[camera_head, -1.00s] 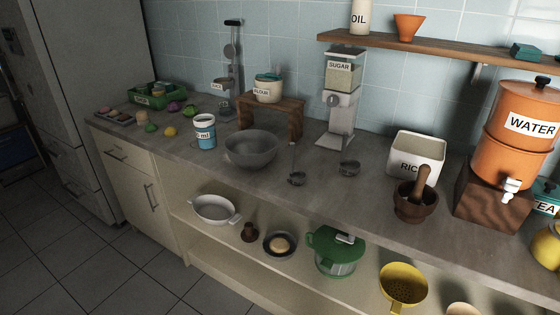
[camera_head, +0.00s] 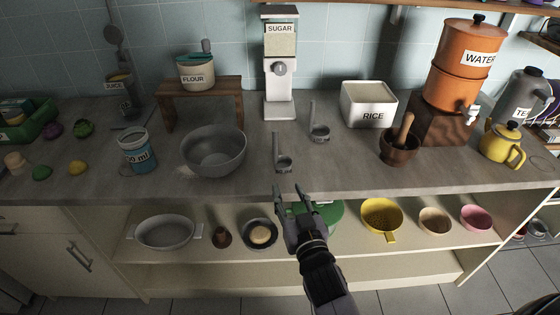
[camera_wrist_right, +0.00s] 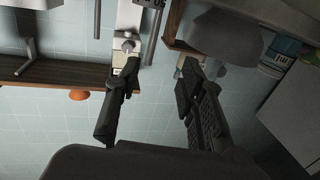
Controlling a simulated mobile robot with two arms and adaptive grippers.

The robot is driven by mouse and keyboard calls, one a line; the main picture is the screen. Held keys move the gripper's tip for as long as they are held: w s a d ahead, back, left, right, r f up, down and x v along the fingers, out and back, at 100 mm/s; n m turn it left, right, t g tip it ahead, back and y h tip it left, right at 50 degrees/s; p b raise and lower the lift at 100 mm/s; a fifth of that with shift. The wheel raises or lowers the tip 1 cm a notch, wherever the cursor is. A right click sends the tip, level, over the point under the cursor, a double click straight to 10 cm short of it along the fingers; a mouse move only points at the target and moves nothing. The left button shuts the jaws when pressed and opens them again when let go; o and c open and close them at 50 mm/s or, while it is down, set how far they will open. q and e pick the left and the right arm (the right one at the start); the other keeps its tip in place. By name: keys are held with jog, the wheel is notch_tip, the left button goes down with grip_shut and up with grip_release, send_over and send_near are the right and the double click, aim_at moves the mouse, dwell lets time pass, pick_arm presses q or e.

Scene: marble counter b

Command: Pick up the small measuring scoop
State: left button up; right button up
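Two grey measuring scoops with upright handles rest on the counter. The nearer, smaller-looking scoop (camera_head: 283,164) is right of the grey bowl, close to the front edge. The other scoop (camera_head: 319,133) is farther back and to the right. My right gripper (camera_head: 290,188) is just in front of the counter's front edge, a little below the nearer scoop in the head view. It is open, apart from the scoop, with nothing between its fingers. The wrist view also shows the fingers spread (camera_wrist_right: 155,90). My left gripper is not in view.
The grey bowl (camera_head: 213,151) stands left of the scoops, the sugar dispenser (camera_head: 281,75) behind them. A rice container (camera_head: 367,104) and a mortar with pestle (camera_head: 399,148) stand right. The lower shelf holds a green pot (camera_head: 325,217) and yellow colander (camera_head: 381,217). Counter around the nearer scoop is clear.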

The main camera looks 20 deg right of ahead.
jog(key=w+d+r, duration=0.1)
jog(key=w+r, duration=0.1)
jog(key=w, duration=0.1)
jog(key=p, duration=0.2)
send_near(276, 147)
jog(key=w, duration=0.4)
jog(key=shift+w, duration=0.4)
jog(key=shift+w+d+f+p, duration=0.15)
jog(key=shift+w+p, duration=0.2)
jog(key=shift+w, duration=1.15)
jog(key=shift+w+d+f+p, duration=0.15)
jog(key=shift+w+p, duration=0.15)
jog(key=shift+w, duration=1.2)
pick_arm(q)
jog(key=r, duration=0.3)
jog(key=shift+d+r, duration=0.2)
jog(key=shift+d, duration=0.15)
pick_arm(e)
jog(key=shift+r, duration=0.15)
jog(key=shift+s, duration=0.1)
jog(key=shift+c, duration=0.3)
grip_shut()
